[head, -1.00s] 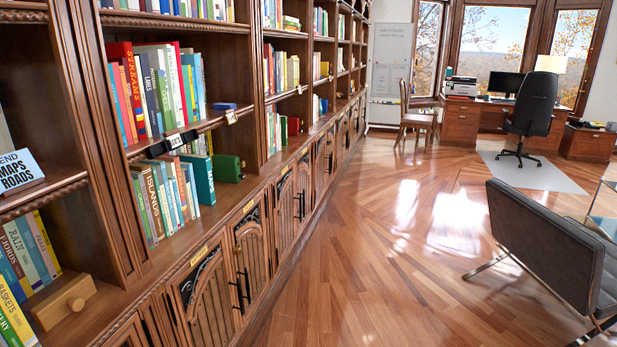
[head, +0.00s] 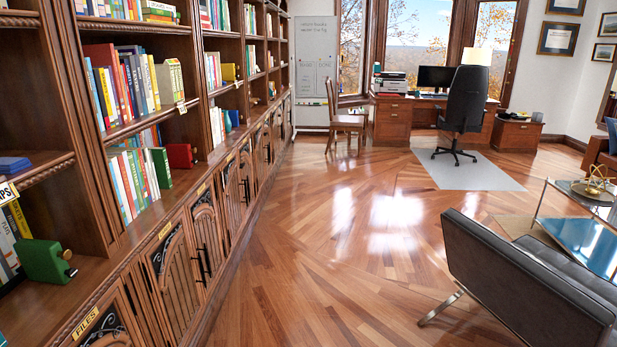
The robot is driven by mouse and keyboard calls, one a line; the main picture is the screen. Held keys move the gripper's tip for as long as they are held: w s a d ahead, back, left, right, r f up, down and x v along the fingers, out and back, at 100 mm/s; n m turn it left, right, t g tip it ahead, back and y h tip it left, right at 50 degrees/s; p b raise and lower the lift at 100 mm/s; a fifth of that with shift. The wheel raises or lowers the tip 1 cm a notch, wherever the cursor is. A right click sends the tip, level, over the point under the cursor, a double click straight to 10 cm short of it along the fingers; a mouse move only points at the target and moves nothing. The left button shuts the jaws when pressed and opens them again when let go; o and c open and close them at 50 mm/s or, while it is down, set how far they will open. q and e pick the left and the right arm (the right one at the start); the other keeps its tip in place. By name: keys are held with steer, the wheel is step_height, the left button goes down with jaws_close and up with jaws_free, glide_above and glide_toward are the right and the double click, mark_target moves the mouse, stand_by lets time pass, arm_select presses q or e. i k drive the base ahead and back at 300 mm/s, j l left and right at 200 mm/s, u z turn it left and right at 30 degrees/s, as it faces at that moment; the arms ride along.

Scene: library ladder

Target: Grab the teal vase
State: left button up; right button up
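A small teal object (head: 227,122) stands on the lower open shelf of the long bookcase, beside books and left of the picture's middle. It is too small to tell whether it is the teal vase. No other vase shows clearly. Neither of my grippers is in view.
The wooden bookcase (head: 165,225) runs along the left, with cabinet doors below. A dark leather chair (head: 530,280) stands at the front right near a glass table (head: 585,240). A desk (head: 392,122), office chair (head: 467,105) and wooden chair (head: 347,122) are far back. The floor between is clear.

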mark_target(228, 123)
steer(key=i, duration=2.25)
steer(key=i+u, duration=0.15)
steer(key=i, duration=0.55)
steer(key=i+u, duration=0.2)
steer(key=i, duration=0.5)
steer(key=i+l+u, duration=0.15)
steer(key=i, duration=0.5)
steer(key=l, duration=0.05)
